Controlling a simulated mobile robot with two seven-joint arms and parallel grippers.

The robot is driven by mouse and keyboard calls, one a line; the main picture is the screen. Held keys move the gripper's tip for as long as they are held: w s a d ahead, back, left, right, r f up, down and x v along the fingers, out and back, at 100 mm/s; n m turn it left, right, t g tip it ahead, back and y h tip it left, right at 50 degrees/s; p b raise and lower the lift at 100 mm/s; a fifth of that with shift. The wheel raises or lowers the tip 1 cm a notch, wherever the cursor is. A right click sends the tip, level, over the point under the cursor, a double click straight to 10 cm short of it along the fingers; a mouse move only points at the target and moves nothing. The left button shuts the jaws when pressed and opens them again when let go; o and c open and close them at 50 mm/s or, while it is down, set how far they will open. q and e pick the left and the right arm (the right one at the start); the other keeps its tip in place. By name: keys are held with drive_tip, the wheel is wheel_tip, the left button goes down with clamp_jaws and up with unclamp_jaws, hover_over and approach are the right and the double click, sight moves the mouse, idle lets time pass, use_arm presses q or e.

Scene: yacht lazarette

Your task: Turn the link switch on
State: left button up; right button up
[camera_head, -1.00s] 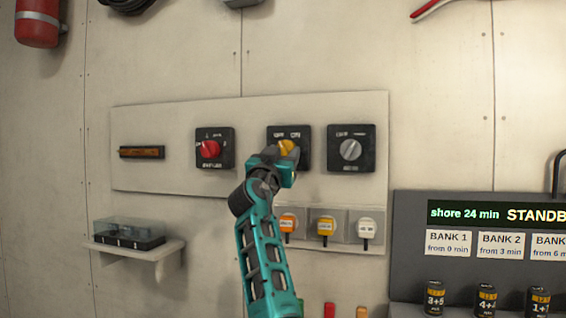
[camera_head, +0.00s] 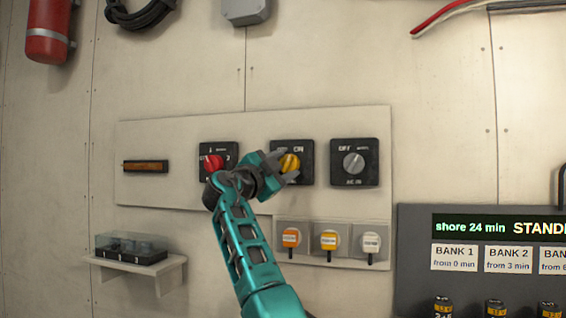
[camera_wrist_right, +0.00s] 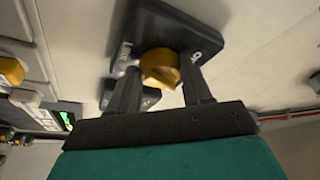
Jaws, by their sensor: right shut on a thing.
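The middle switch on the pale wall panel has a yellow knob (camera_head: 290,162) on a black plate; the letters ON show at its upper right. It is the likely link switch, though its lower label is hidden by my gripper. My right gripper (camera_head: 284,170) reaches it from the lower left and is shut on the knob. In the right wrist view the knob (camera_wrist_right: 160,68) sits between the two dark fingers of my right gripper (camera_wrist_right: 160,88), in front of the black plate (camera_wrist_right: 172,28). My left gripper is not in view.
A red-knobbed switch (camera_head: 213,163) is on the left, partly behind my arm, and a grey-knobbed switch (camera_head: 354,163) on the right. A small shelf (camera_head: 133,265) and a display console (camera_head: 420,260) flank the panel.

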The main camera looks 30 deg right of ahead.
drive_tip(key=shift+r+m+g+p, duration=0.1)
drive_tip(key=shift+m+g+p, duration=0.3)
drive_tip(key=shift+m, duration=0.6)
drive_tip(key=o, duration=1)
drive_tip(key=shift+o, duration=0.2)
drive_tip(key=shift+a, duration=0.15)
drive_tip(key=b+v, duration=0.2)
drive_tip(key=v, duration=1)
drive_tip(key=shift+s+a, duration=0.2)
drive_tip(key=shift+a, duration=0.15)
